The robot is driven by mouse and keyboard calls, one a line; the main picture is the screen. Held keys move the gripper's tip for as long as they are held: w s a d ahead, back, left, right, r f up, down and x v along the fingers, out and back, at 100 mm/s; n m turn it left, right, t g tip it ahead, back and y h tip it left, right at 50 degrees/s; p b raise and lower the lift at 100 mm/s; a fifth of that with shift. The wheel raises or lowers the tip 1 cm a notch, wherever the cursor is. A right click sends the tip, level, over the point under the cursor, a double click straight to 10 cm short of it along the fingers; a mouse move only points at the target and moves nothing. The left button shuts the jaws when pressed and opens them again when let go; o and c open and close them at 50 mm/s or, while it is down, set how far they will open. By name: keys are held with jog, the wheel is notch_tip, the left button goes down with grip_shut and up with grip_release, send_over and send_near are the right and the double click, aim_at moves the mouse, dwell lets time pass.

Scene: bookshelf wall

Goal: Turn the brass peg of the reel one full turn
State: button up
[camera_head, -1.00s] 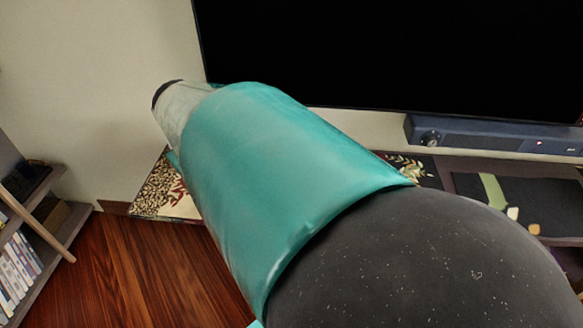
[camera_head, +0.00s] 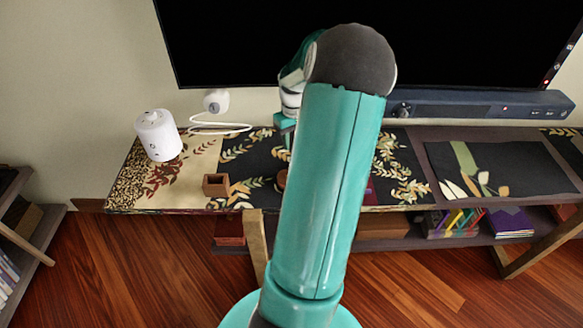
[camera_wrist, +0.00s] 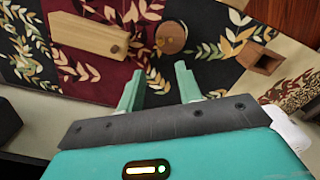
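A round brown wooden disc (camera_wrist: 171,38), which looks like the reel, lies on the dark leaf-patterned runner in the wrist view. A small pale spot shows near its left edge; I cannot tell whether it is the brass peg. In the head view the disc (camera_head: 281,180) is mostly hidden behind my arm. My gripper (camera_wrist: 159,68) is open and empty. In the wrist picture its two teal fingers point towards the disc and show apart from it. In the head view only a small teal part of it shows beside the arm.
A wooden block (camera_wrist: 90,33) lies left of the disc in the wrist view. A small square wooden cup (camera_head: 215,185) and a white cylinder (camera_head: 158,135) stand on the table's left part. A large black screen (camera_head: 450,45) and a soundbar (camera_head: 480,104) are behind.

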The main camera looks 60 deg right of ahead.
notch_tip(320, 180, down, 13)
jog(key=shift+w+f, duration=0.1)
dwell(0.3)
jog(key=shift+a, duration=0.1)
grip_shut()
